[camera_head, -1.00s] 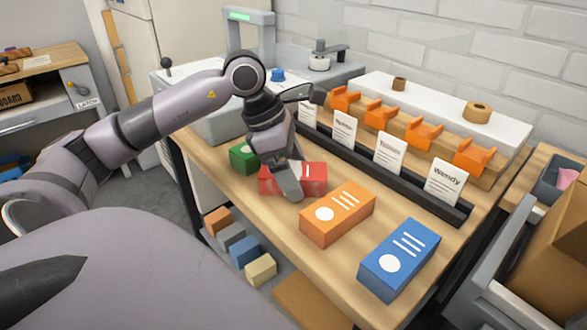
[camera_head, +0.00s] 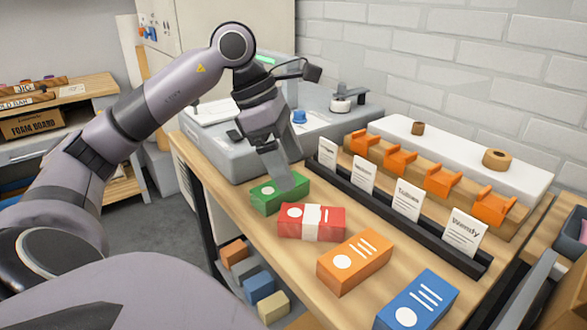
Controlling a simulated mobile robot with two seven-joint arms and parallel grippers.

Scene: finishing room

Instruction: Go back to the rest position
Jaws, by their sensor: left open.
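My left gripper (camera_head: 277,170) is in the middle of the view, pointing down over the workbench, open, with its visible finger in front of the green box. The green box (camera_head: 268,202) lies farthest back in a row. In front of it lie a red box with a white band (camera_head: 311,222), an orange box (camera_head: 354,262) and a blue box (camera_head: 419,301). I cannot tell whether the finger touches the green box. My right gripper is not in view.
A black rail with name cards (camera_head: 407,202) runs along the bench, one reading Wendy. Behind it stand orange holders (camera_head: 442,181). A grey machine (camera_head: 214,151) stands at the bench's far end. Small blocks (camera_head: 259,288) sit below. Bare bench (camera_head: 400,255) lies between boxes and rail.

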